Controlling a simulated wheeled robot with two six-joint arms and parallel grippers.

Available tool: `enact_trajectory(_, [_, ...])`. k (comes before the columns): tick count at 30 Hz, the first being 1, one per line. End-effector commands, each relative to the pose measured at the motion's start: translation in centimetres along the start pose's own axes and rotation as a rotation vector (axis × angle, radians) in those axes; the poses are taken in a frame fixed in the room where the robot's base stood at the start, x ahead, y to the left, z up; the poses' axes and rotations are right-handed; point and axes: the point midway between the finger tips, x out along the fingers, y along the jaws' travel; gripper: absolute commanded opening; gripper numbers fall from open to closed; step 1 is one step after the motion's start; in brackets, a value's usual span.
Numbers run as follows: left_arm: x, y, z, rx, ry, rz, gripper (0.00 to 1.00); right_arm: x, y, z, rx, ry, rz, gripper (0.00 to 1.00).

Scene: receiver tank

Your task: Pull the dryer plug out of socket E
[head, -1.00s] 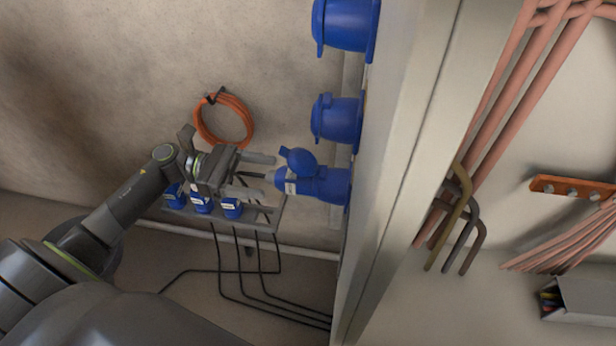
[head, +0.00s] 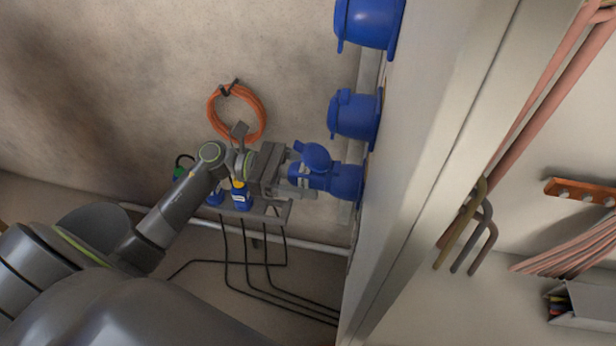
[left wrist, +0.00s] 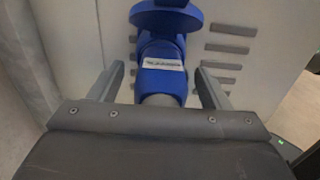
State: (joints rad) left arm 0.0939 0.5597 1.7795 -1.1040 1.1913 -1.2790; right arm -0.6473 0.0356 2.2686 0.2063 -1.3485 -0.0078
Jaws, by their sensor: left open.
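The blue dryer plug (head: 299,174) with a pale label sits in the lowest visible blue socket (head: 346,182) on the panel edge, its round lid (head: 313,156) flipped up. I cannot read a letter on the socket. My left gripper (head: 291,173) is open at the cable end of the plug. In the left wrist view the plug (left wrist: 162,82) stands between the two spread fingers of the left gripper (left wrist: 160,72), with gaps visible on both sides. The plug's rear end (left wrist: 160,100) is partly hidden by the gripper body. My right gripper is not in view.
Two more blue sockets (head: 354,115) (head: 370,22) sit above. An orange hose coil (head: 238,112) hangs on the wall. The cabinet edge (head: 420,150) stands to the right.

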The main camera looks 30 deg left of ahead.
Motion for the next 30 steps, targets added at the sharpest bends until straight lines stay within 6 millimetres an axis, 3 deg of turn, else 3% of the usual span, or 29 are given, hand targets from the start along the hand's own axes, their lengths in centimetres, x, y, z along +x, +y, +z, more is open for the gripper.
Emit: enact_trajectory(30, [0.65,-0.34,0.09,0.009,-0.007,-0.012,0.71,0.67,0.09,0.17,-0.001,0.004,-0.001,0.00])
